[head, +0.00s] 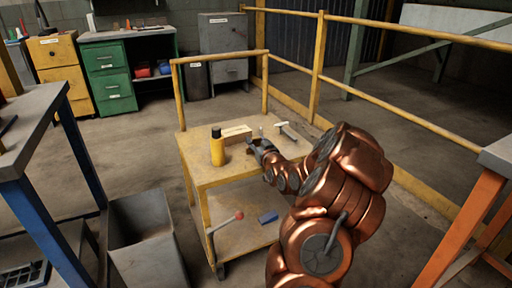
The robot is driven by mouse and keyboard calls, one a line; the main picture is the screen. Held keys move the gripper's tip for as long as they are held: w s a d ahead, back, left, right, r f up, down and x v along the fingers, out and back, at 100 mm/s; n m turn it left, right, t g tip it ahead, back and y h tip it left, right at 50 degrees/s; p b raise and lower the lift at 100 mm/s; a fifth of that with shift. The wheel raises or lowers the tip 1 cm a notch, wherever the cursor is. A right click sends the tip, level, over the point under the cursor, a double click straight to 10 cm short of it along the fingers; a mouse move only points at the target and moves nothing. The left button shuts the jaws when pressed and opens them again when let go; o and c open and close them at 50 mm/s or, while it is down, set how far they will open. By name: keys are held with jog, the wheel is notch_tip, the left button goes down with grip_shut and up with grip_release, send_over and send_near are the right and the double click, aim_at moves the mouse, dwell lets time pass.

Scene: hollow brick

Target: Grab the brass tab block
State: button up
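A tan, brass-coloured block (237,131) with a marking on its side lies on the top shelf of a yellow cart (205,176). It looks like the brass tab block, but it is too small to be sure. My gripper (255,146) is at the end of my copper-coloured arm, over the cart top, just right of and in front of the block. The dark fingers are small and partly lost against the cart, so I cannot tell whether they touch the block or how far apart they are.
The lower shelf holds a blue block (267,216). A grey bin (150,240) stands left of the cart; yellow railings (400,122) run behind.

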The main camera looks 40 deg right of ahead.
grip_shut()
jog(key=shift+r, duration=0.1)
